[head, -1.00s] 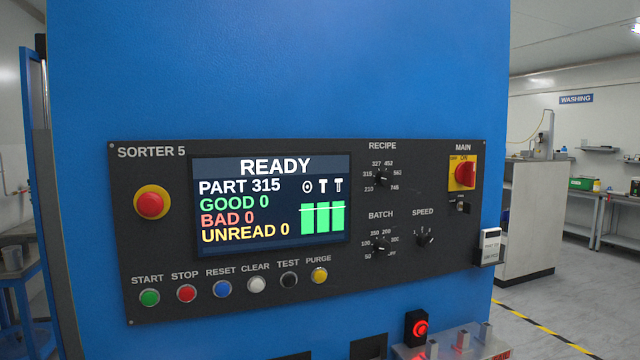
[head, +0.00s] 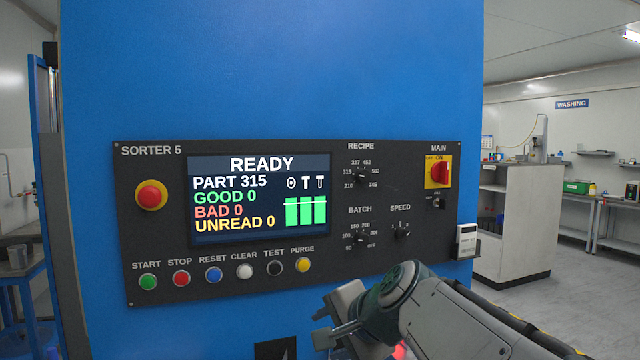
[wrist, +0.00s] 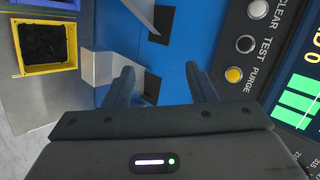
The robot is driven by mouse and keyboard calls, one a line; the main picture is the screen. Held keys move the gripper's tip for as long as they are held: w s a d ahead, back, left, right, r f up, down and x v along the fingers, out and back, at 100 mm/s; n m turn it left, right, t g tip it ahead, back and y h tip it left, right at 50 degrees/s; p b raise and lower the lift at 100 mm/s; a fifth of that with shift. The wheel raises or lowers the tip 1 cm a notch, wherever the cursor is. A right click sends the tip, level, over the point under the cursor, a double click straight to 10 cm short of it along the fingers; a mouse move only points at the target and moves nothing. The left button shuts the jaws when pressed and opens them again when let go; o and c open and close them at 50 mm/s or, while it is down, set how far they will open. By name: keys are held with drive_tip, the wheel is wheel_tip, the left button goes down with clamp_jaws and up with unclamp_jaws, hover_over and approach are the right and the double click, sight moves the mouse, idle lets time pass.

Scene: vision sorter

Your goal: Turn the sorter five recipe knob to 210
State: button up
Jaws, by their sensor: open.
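The black SORTER 5 panel (head: 345,270) is on the blue machine front. Its RECIPE knob (head: 361,176) is a small black knob at the upper middle, ringed by numbers from 210 to 745. Its pointer is too small to read surely; the screen (head: 260,198) shows READY and PART 315. My gripper (head: 322,327) is below the panel, under the BATCH knob (head: 361,238), apart from the RECIPE knob. In the wrist view my gripper (wrist: 162,82) is open, with nothing between its fingers.
The SPEED knob (head: 402,231) and red MAIN switch (head: 439,172) sit to the right. A row of buttons, including yellow PURGE (head: 303,265), runs along the bottom left. A white box (head: 466,240) is at the panel's right edge. A yellow bin (wrist: 46,47) shows in the wrist view.

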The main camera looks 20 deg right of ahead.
drive_tip(key=w+d+r+m+t+h, duration=0.1)
drive_tip(key=w+d+r+m+t, duration=0.1)
drive_tip(key=d+r+m, duration=0.3)
drive_tip(key=w+d+r+m+t, duration=0.2)
drive_tip(key=r, duration=0.4)
drive_tip(key=m+t+h, duration=0.3)
drive_tip(key=m+t, duration=0.1)
drive_tip(key=m, duration=0.4)
approach(365, 177)
drive_tip(key=w, duration=0.4)
drive_tip(key=w+p, duration=0.1)
drive_tip(key=w, duration=0.3)
drive_tip(key=shift+d+f, duration=0.1)
drive_tip(key=shift+d, duration=0.15)
drive_tip(key=c, duration=1)
